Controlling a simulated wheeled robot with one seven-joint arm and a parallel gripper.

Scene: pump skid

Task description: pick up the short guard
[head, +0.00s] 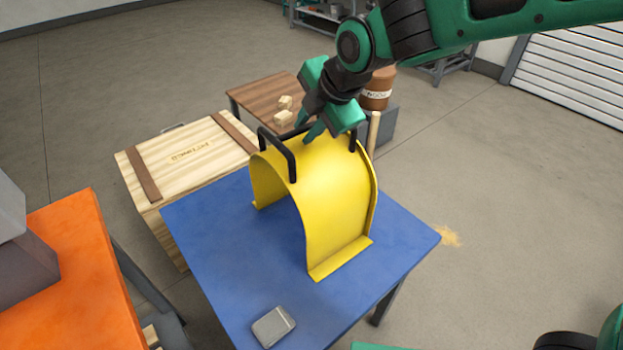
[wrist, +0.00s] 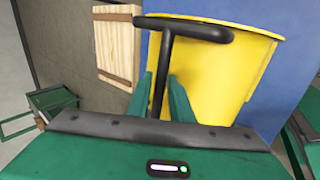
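The short guard (head: 335,195) is a yellow arched cover with flanged feet, standing upright on the blue table (head: 225,240). Black handles rise from its top; the one at the left (head: 280,148) shows clearly, while another at the right is partly behind my gripper. My gripper (head: 308,133) is just above the guard's top, pointing down. In the wrist view the yellow guard (wrist: 225,85) lies beyond my gripper (wrist: 160,100). Its green fingers are apart, with a black handle bar (wrist: 162,75) between them and narrow gaps beside it. Contact is not visible.
A grey box (head: 273,326) lies on the table's near edge. A wooden crate (head: 190,160) stands behind left, with a brown table (head: 262,98) and brown container (head: 377,90) beyond. An orange surface (head: 75,270) is at left. Floor at right is mostly clear.

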